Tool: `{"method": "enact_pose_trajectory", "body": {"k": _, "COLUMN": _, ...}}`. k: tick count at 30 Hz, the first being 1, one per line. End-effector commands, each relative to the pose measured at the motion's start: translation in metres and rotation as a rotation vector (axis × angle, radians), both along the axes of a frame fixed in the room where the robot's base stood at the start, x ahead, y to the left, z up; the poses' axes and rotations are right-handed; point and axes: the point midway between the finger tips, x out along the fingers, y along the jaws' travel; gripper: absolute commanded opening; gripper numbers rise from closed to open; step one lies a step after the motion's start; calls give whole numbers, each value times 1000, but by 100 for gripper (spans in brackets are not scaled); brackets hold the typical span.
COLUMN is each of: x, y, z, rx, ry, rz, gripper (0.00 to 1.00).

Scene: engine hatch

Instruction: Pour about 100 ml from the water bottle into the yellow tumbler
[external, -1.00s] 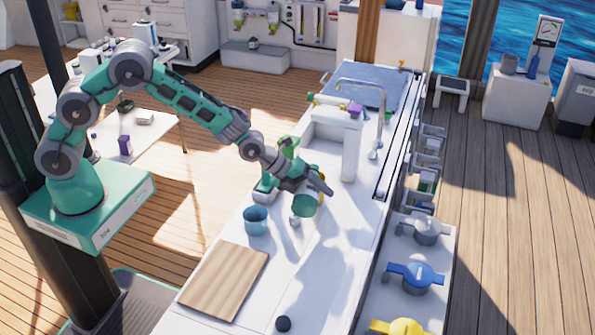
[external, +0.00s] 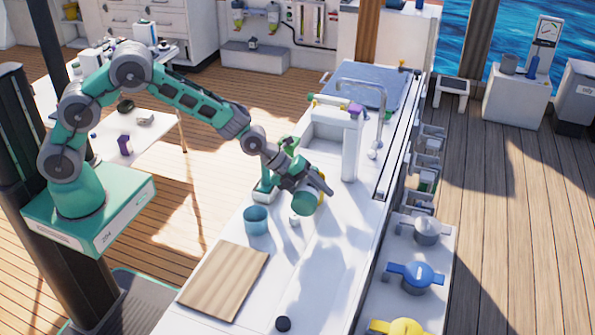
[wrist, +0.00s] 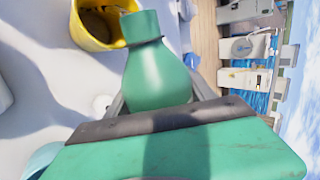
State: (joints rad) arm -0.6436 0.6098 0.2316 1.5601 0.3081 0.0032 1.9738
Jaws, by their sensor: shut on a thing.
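The water bottle (wrist: 158,75) is green, with a rounded shoulder and a narrow neck. My gripper (wrist: 150,112) is shut on it. In the external view the bottle (external: 306,202) is held tilted above the white counter, under my gripper (external: 312,186). The yellow tumbler (wrist: 76,28) stands open beside the bottle's neck in the wrist view; its inside looks brownish and shaded. In the external view only a sliver of the tumbler (external: 323,194) shows behind the bottle. No stream of water is visible, and the level in the tumbler cannot be told.
A blue cup (external: 256,221) stands left of the bottle on the counter (external: 325,255). A small white object (external: 295,220) lies between them. A wooden board (external: 224,281) and a black round object (external: 283,323) are nearer the front. A tap (external: 372,120) and sink are behind.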

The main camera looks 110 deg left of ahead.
Motion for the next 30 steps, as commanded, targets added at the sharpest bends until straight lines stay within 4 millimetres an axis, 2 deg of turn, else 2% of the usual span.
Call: {"method": "enact_pose_trajectory", "body": {"k": 30, "x": 2, "y": -6, "z": 1, "rx": -41, "ry": -9, "rz": 1, "gripper": 5}}
